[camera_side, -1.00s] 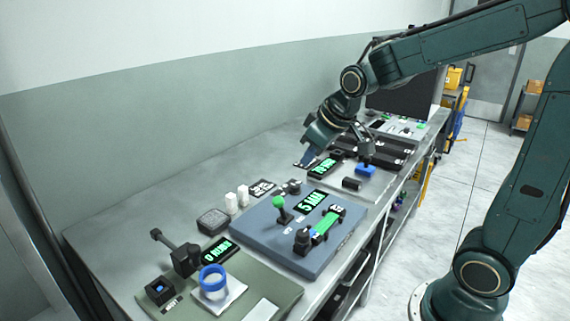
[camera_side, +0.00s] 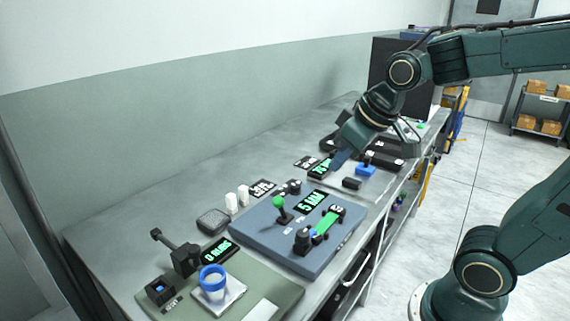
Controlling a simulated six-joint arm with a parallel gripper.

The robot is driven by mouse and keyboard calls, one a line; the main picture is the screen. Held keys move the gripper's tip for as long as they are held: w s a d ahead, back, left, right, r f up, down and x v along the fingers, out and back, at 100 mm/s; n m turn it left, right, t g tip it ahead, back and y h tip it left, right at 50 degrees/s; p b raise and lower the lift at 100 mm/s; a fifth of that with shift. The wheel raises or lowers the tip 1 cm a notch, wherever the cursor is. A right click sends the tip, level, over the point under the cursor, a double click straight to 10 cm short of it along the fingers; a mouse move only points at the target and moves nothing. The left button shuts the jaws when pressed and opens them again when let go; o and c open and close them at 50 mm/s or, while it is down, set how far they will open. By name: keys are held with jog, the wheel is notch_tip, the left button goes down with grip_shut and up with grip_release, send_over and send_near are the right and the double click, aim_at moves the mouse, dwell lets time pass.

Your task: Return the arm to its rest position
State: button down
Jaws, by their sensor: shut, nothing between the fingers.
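My gripper (camera_side: 340,157) is at the end of the dark green arm, pointing down and to the left above the far half of the bench. It is shut and empty. Its tip overlaps a green-lit display (camera_side: 320,168) in the picture and hides part of it. I cannot tell how far above the bench the tip is. A blue block under a black lever (camera_side: 366,170) is just right of the gripper.
The long grey bench (camera_side: 150,213) carries a blue-grey panel (camera_side: 262,236) with a green-knobbed lever, and a green panel (camera_side: 285,292) with a blue-rimmed cup (camera_side: 213,282). A dark screen (camera_side: 385,70) stands at the far end. Open floor (camera_side: 440,215) lies right of the bench.

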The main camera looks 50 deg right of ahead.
jog(key=s+a, duration=0.2)
jog(key=s, duration=0.8)
jog(key=shift+m, duration=0.3)
jog(key=c, duration=2.1)
grip_release()
